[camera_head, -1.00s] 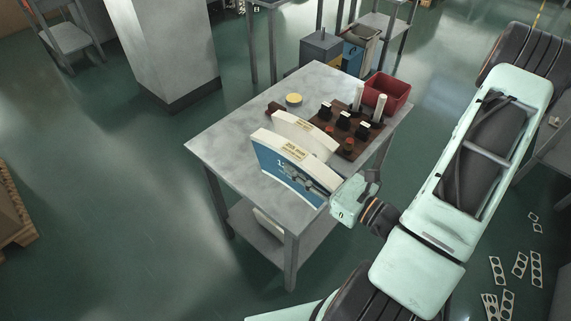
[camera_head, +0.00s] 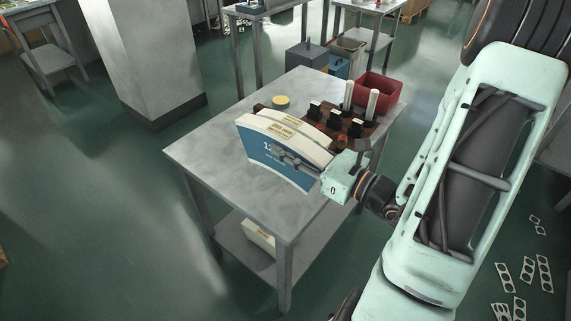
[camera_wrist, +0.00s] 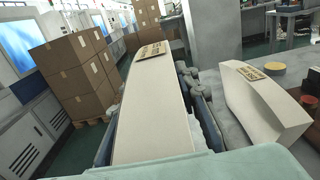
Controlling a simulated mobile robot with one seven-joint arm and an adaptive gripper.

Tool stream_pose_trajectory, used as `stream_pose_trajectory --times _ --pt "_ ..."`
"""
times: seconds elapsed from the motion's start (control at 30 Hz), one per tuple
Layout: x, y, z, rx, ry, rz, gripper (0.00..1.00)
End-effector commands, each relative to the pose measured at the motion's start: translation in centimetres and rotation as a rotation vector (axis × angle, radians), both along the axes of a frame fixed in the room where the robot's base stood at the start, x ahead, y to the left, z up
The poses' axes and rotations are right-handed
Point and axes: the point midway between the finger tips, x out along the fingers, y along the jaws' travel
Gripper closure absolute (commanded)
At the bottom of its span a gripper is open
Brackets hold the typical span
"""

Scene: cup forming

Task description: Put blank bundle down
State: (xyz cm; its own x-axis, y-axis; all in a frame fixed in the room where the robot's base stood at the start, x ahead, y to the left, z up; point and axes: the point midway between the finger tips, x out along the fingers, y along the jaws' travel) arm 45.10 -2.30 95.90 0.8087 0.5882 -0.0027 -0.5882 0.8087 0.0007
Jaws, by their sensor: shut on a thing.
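The blank bundle (camera_head: 277,168) is a curved stack with a cream top edge, a small label and a blue printed face. It stands upright over the near part of the table (camera_head: 205,150). My gripper (camera_head: 298,162) is shut on it from the right end, with grey fingers across the blue face. In the wrist view the held bundle (camera_wrist: 155,105) lies between both fingers. I cannot tell if its lower edge touches the tabletop. A second similar bundle (camera_head: 302,130) stands just behind it, and to its right in the wrist view (camera_wrist: 262,105), with a gap between.
A dark red board (camera_head: 345,126) with several black-and-white tools stands behind the bundles, with a red bin (camera_head: 379,88) beyond. A yellow round item (camera_head: 281,102) lies at the back. The table's left part is clear. Another bundle (camera_head: 258,236) lies on the lower shelf.

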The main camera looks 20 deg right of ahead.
Motion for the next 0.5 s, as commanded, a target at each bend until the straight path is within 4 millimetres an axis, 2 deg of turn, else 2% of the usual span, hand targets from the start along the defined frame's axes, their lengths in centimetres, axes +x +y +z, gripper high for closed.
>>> stream_pose_trajectory --times 0.03,0.37,0.5 --pt "0.2 0.0 -0.5 -0.004 -0.009 0.001 1.00" --pt "1.0 0.0 -0.7 -0.002 -0.008 0.000 1.00" --pt "3.1 -0.4 -1.3 0.002 -0.006 0.001 1.00"
